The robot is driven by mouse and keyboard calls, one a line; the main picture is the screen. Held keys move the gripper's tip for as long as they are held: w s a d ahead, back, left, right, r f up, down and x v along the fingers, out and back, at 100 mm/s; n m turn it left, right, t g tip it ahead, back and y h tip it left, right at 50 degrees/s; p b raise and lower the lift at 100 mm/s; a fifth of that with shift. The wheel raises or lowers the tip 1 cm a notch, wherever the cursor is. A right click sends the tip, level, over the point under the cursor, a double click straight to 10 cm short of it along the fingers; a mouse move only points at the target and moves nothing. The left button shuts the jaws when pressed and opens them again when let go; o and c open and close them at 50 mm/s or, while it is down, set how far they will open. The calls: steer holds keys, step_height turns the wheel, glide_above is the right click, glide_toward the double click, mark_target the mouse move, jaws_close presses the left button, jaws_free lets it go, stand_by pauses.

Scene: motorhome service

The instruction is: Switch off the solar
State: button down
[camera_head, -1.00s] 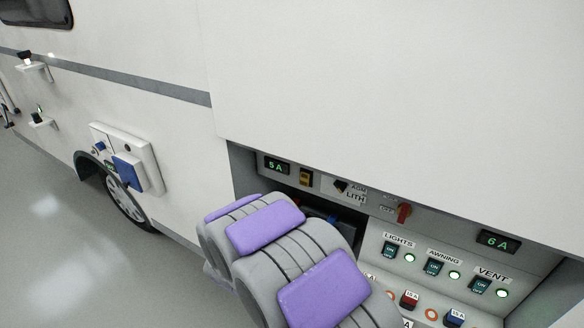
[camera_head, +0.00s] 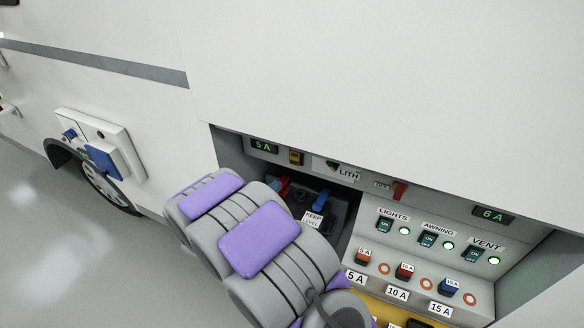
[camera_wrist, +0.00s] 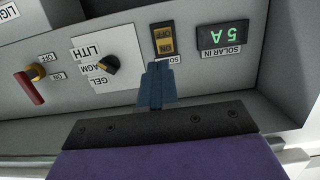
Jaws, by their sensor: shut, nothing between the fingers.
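The solar switch (camera_wrist: 166,40) is a yellow rocker in a dark frame. It shows upside down in the wrist view, beside the green 5 A display (camera_wrist: 222,36) labelled SOLAR IN. In the head view the switch (camera_head: 296,158) is small, right of the same display (camera_head: 263,146). My gripper (camera_wrist: 158,70) is shut and empty. Its blue-grey fingertips lie just below the switch in the wrist view and cover part of its label. I cannot tell whether they touch the panel. The head view does not show the fingertips. The rocker's position is unclear.
The LITH/AGM/GEL selector knob (camera_wrist: 107,64) and a red-handled switch (camera_wrist: 30,88) sit beside the solar switch. Below the panel is a battery recess (camera_head: 340,197). LIGHTS, AWNING and VENT switches (camera_head: 428,239) and several fuses lie lower right. The bay has side walls.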

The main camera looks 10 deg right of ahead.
mark_target(296, 163)
steer(key=b+x, duration=0.1)
steer(key=x, duration=1)
steer(key=shift+w+d+f+b, duration=0.15)
steer(key=shift+w+d+b, duration=0.1)
steer(key=shift+b, duration=0.05)
steer(key=shift+w, duration=0.45)
steer(key=shift+d, duration=0.1)
steer(key=shift+d+f, duration=0.1)
steer(key=shift+d, duration=0.05)
steer(key=shift+w+f+t+h+b, duration=0.15)
steer(key=shift+f+t+h+b, duration=0.1)
steer(key=shift+t+h+b, duration=0.3)
steer(key=shift+f+t+h, duration=0.1)
steer(key=shift+t+h, duration=0.25)
steer(key=shift+t, duration=0.3)
steer(key=shift+w+d, duration=0.1)
steer(key=shift+d, duration=0.05)
